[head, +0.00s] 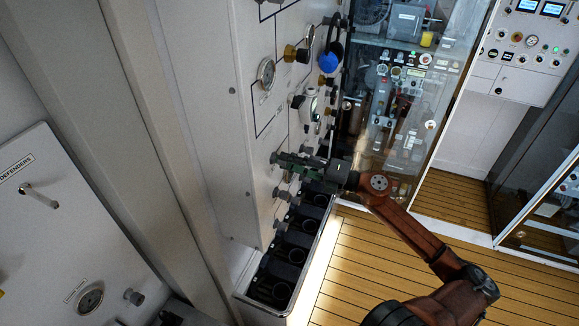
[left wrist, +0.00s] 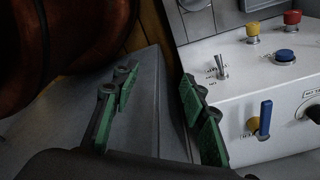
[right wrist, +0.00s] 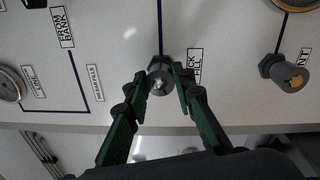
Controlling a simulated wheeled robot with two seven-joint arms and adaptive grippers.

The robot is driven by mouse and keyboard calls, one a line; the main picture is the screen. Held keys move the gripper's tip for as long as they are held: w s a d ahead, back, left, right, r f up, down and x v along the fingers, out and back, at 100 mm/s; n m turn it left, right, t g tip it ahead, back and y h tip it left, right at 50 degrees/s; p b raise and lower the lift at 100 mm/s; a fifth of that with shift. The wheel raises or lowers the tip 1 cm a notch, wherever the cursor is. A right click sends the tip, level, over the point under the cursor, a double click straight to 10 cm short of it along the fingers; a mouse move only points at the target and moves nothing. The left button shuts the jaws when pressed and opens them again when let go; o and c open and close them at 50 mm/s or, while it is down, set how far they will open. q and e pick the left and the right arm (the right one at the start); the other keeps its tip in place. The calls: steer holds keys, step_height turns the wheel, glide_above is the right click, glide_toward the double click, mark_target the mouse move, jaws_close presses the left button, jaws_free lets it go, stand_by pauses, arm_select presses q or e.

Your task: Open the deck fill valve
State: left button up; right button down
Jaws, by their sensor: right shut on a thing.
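The deck fill valve is a grey knob (right wrist: 160,83) on the white fill panel (right wrist: 120,45) in the right wrist view. Its label (right wrist: 194,66) is partly covered, with "CK FILL" readable. My right gripper (right wrist: 160,76) has its green-padded fingers on either side of the knob and is shut on it. In the head view my right gripper (head: 277,160) reaches the panel face from the right, and the knob is hidden behind the fingers there. My left gripper (left wrist: 157,88) is open and empty in the left wrist view, away from the fill panel.
Another valve knob (right wrist: 285,73), labelled with a partly cut-off word ending in "NT", is to the right. A gauge (right wrist: 10,85) is at the left. Black bottle racks (head: 283,262) stand below the panel. A white control box (left wrist: 265,90) with switches is right of my left gripper.

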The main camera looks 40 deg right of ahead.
arm_select(q)
steer(key=s+f+b, duration=0.1)
steer(key=f+b, duration=1)
steer(key=s+f+b, duration=0.2)
steer(key=f+b, duration=0.9)
steer(key=f, duration=0.1)
steer(key=shift+s+f+g+b, duration=0.15)
steer(key=shift+s+g+b, duration=0.15)
steer(key=shift+b, duration=0.05)
arm_select(e)
steer(key=shift+n+g+h, duration=0.3)
steer(key=shift+n+g, duration=0.2)
steer(key=shift+n, duration=11.9)
steer(key=c, duration=1.6)
jaws_free()
arm_select(q)
steer(key=shift+s+a, duration=0.1)
arm_select(e)
steer(key=shift+s+d, duration=0.1)
steer(key=shift+s, duration=0.05)
